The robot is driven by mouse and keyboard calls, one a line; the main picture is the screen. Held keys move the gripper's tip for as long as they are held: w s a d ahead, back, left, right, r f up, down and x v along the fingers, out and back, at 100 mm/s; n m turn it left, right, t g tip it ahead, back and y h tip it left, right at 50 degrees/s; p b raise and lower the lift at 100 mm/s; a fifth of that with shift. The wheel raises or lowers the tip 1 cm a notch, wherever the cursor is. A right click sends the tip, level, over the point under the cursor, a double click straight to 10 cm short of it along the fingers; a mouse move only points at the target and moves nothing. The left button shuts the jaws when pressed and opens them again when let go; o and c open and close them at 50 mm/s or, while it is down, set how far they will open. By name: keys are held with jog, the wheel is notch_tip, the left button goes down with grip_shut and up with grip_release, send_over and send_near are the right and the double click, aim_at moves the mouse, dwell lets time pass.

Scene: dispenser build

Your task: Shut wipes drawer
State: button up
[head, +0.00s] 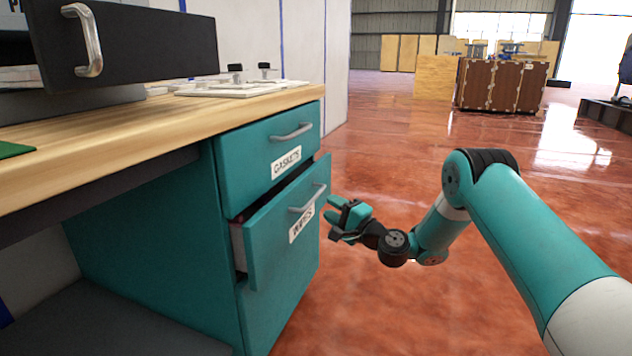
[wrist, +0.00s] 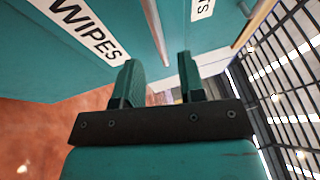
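The wipes drawer (head: 287,227) is the teal lower drawer under the bench. It stands partly open, with a dark gap along its top and a pale side wall showing. Its silver handle (head: 308,199) is on the front, above the label. In the wrist view the WIPES label (wrist: 84,27) is at upper left and a handle bar (wrist: 154,28) runs down toward the fingers. My gripper (head: 334,209) is just right of the drawer front, and its two teal fingers show in the wrist view (wrist: 160,82). They are apart with nothing held; contact with the drawer cannot be told.
The closed gaskets drawer (head: 268,152) is directly above. The wooden benchtop (head: 150,128) overhangs it, with a black drawer front with a handle (head: 125,42) on top. The red floor (head: 400,150) to the right is clear. A brown crate (head: 500,85) stands far back.

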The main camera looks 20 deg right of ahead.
aim_at(315, 195)
jog(key=shift+x, duration=3.15)
jog(key=shift+a, duration=0.1)
jog(key=shift+s, duration=0.1)
grip_shut()
